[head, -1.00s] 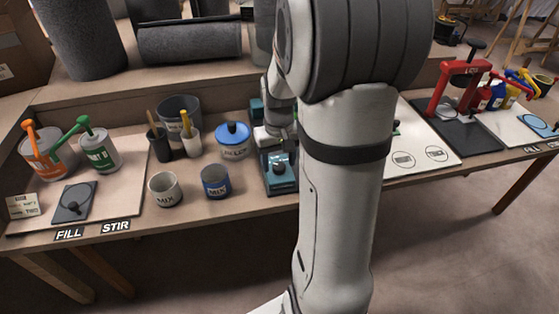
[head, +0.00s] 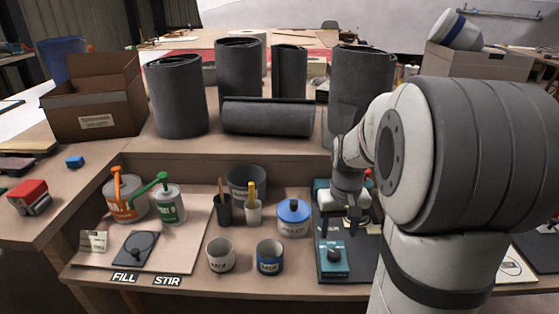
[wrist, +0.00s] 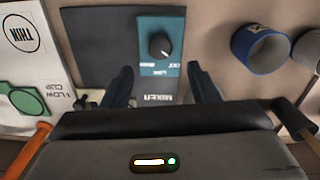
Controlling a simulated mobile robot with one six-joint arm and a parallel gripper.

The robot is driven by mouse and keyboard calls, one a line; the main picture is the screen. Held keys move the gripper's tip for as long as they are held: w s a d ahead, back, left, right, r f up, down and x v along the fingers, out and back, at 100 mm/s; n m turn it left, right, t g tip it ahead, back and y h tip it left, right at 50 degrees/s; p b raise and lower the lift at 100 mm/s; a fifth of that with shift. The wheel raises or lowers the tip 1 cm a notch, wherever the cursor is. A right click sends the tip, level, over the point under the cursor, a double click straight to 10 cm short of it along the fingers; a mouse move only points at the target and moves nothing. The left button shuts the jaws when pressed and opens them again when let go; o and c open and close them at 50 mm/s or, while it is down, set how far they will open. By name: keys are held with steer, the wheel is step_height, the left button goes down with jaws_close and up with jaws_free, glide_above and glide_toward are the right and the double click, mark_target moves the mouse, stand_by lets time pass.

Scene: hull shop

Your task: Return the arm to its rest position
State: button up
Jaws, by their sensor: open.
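My gripper (head: 338,226) hangs above the teal mixer (head: 333,258) in the head view, its fingers pointing down. It is open and empty. In the wrist view its two dark fingers (wrist: 160,88) stand apart on either side of the mixer's teal body (wrist: 158,75), which has a black knob. I cannot tell how far the fingertips are above it. My arm fills the right of the head view and hides part of the bench there.
Left of the mixer stand a blue-lidded pot (head: 293,219), a blue MIX cup (head: 269,257) and a grey cup (head: 220,255). Brush pots (head: 224,210) and orange and green cans (head: 126,198) stand farther left. Dark rolls (head: 268,117) and a cardboard box (head: 95,100) occupy the raised shelf behind.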

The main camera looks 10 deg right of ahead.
steer(key=s+a+r+t+p, duration=0.1)
steer(key=s+a+r+p, duration=0.3)
steer(key=r+p, duration=0.3)
steer(key=s+a+r+n+p, duration=0.1)
steer(key=s+a+r+p, duration=0.3)
steer(key=r+p, duration=0.3)
steer(key=s+a+r+n+t+p, duration=0.1)
steer(key=s+a+r+p, duration=0.3)
steer(key=r+p, duration=0.4)
step_height(320, 180, up, 4)
steer(key=shift+s+a+r+t, duration=0.15)
steer(key=shift+s+r+t, duration=0.05)
steer(key=shift+s+t, duration=0.15)
